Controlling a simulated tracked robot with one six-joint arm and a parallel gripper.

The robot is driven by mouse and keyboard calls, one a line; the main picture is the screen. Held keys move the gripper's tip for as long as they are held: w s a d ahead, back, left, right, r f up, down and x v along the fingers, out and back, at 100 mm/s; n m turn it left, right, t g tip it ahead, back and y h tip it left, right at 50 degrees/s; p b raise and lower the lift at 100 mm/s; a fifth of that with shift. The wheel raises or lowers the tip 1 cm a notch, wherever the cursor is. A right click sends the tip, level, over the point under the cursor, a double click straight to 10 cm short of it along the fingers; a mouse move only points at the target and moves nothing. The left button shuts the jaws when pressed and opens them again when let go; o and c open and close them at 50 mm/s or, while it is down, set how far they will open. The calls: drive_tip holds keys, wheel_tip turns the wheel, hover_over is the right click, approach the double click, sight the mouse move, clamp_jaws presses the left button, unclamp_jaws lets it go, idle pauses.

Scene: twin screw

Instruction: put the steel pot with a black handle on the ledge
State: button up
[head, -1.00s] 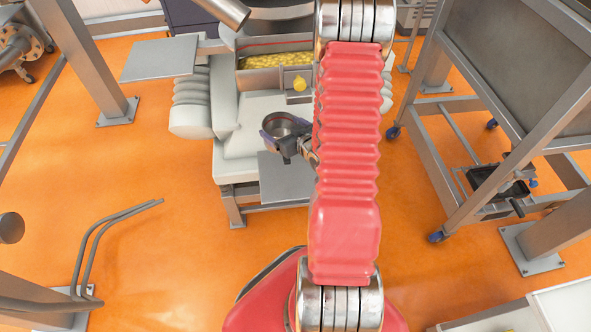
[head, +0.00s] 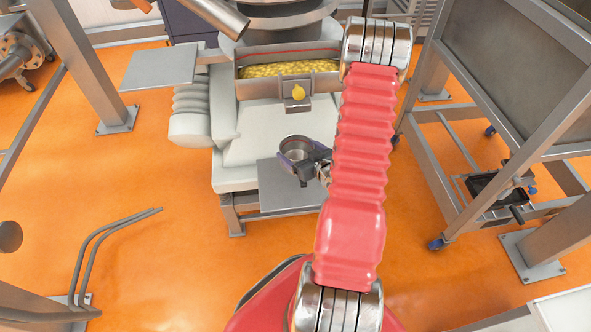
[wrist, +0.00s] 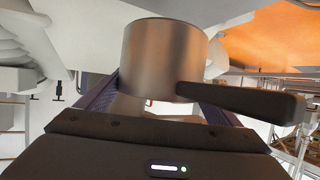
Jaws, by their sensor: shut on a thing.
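The steel pot (head: 296,146) is in my gripper (head: 300,158), in front of the white machine in the head view. In the wrist view, the pot (wrist: 165,52) stands between my two dark fingers, which are shut on its body. Its black handle (wrist: 245,102) points to the right there. A flat grey plate (head: 285,190) juts from the machine's front, below and near the pot in the picture. Another grey plate (head: 160,63) juts out at the upper left. I cannot tell which plate is the ledge, or the pot's height above the near plate.
A steel frame rack (head: 460,150) with a black tray (head: 490,188) stands at the right. Bent pipes (head: 90,240) rise at the lower left. Orange floor lies open between.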

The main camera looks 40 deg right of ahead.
sight(298, 158)
drive_tip(key=shift+f, duration=1.9)
drive_tip(key=shift+f, duration=2.05)
drive_tip(key=o, duration=1.1)
drive_tip(key=shift+f, duration=0.1)
drive_tip(key=v, duration=1.2)
